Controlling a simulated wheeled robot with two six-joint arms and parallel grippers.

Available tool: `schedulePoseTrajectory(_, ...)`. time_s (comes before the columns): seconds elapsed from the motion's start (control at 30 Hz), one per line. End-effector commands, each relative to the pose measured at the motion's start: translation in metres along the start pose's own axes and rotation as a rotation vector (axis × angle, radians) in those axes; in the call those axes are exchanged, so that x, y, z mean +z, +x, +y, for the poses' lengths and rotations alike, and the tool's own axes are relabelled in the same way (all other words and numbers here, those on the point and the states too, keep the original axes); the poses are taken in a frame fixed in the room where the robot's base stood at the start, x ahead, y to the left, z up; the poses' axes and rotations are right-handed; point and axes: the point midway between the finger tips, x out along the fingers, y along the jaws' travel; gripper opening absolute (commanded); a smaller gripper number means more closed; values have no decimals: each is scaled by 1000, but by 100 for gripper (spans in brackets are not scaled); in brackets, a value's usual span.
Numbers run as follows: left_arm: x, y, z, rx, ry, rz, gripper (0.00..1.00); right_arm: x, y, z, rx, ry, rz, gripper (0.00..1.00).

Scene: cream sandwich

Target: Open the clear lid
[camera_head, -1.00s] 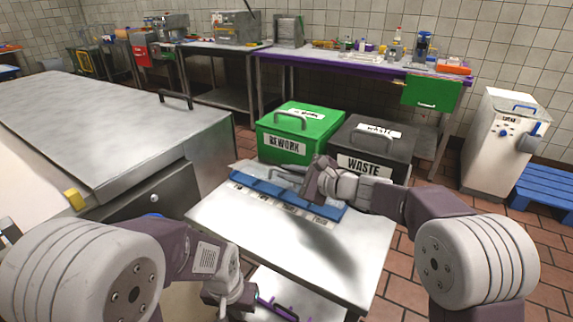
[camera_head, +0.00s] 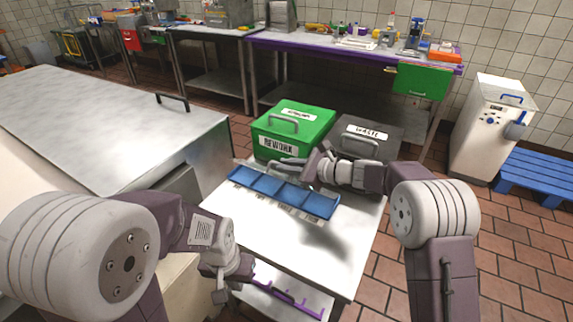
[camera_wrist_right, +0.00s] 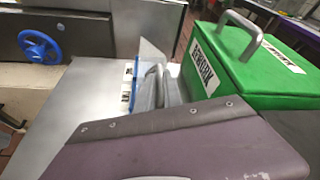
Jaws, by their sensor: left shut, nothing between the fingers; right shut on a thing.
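The blue tray (camera_head: 322,208) with several compartments lies on the steel table in the head view, and its compartments look uncovered from above. My right gripper (camera_head: 292,163) is shut just behind the tray's back edge. The clear lid (camera_wrist_right: 152,58) shows in the right wrist view as a pale, see-through panel standing steeply tilted beside my right gripper's fingers (camera_wrist_right: 150,88). The lid's edge between the fingers is hidden by my own wrist, and the lid is barely visible in the head view. My left gripper (camera_head: 221,292) is shut and empty, low near the table's front left edge.
A green REWORK bin (camera_head: 290,132) and a dark WASTE bin (camera_head: 372,140) stand close behind the table (camera_head: 260,235), near my right arm. A large steel counter (camera_head: 100,120) is at left. A purple rack (camera_head: 290,302) lies on the lower shelf. The table's front is clear.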

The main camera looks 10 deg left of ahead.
Motion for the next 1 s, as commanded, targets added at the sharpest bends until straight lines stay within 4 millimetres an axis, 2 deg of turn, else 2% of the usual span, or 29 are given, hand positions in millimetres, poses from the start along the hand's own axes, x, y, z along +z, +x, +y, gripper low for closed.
schedulePoseTrajectory(0.13,0,0,0,0,0,0,0,-1,0,0,0,-1,2,0)
schedulePoseTrajectory(0.2,0,0,0,0,0,0,0,-1,0,0,0,-1,2,25)
schedulePoseTrajectory(0.23,0,0,0,0,0,0,0,-1,0,0,0,-1,2,33)
schedulePoseTrajectory(0.53,0,0,0,0,0,0,0,0,0,0,0,-1,1,33)
schedulePoseTrajectory(0.63,0,0,0,0,0,0,0,0,-7,-1,-2,0,2,33)
schedulePoseTrajectory(0.9,0,-3,0,0,0,0,0,0,-65,-1,-3,0,3,33)
schedulePoseTrajectory(1.0,0,-4,0,0,0,0,0,0,-80,-1,-2,0,2,33)
